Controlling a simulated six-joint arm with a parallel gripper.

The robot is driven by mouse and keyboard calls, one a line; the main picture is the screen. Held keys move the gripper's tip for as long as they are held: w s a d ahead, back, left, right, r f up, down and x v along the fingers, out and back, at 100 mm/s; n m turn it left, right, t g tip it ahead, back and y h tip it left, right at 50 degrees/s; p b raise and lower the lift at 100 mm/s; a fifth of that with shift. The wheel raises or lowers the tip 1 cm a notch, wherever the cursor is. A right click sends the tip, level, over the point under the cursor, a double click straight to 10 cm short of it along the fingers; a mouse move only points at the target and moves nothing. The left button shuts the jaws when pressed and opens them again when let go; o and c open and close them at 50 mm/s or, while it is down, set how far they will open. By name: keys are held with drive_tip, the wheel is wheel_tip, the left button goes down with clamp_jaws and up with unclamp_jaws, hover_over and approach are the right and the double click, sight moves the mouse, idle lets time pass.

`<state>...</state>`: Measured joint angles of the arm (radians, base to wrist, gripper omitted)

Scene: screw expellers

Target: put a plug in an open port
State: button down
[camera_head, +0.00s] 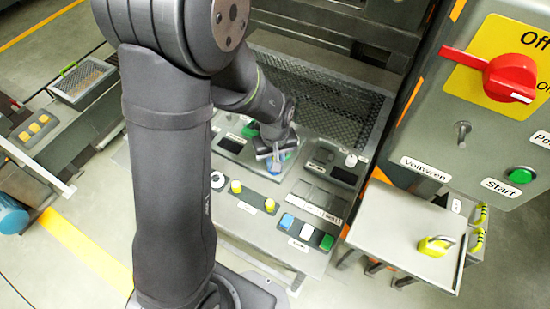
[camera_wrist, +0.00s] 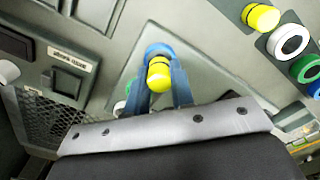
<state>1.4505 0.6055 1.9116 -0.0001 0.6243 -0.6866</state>
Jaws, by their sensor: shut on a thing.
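My gripper (camera_head: 275,160) is over the middle of the grey machine panel in the head view. In the wrist view its two blue fingers (camera_wrist: 158,85) are shut on a yellow plug (camera_wrist: 159,74) with a dark groove. A blue ring (camera_wrist: 160,50) lies just behind the plug in that view. I cannot tell whether the plug is inside it or only in front of it. In the head view my gripper hides the held plug.
In the head view, a row with yellow knobs (camera_head: 269,204) and blue, white and green fittings (camera_head: 306,232) lies below my gripper. A mesh guard (camera_head: 320,105) rises behind. A control box with a red switch (camera_head: 510,77) and a tray with a yellow padlock (camera_head: 435,247) stand right.

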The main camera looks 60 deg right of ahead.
drive_tip(key=shift+f, duration=0.4)
idle(0.8)
drive_tip(key=shift+f, duration=0.3)
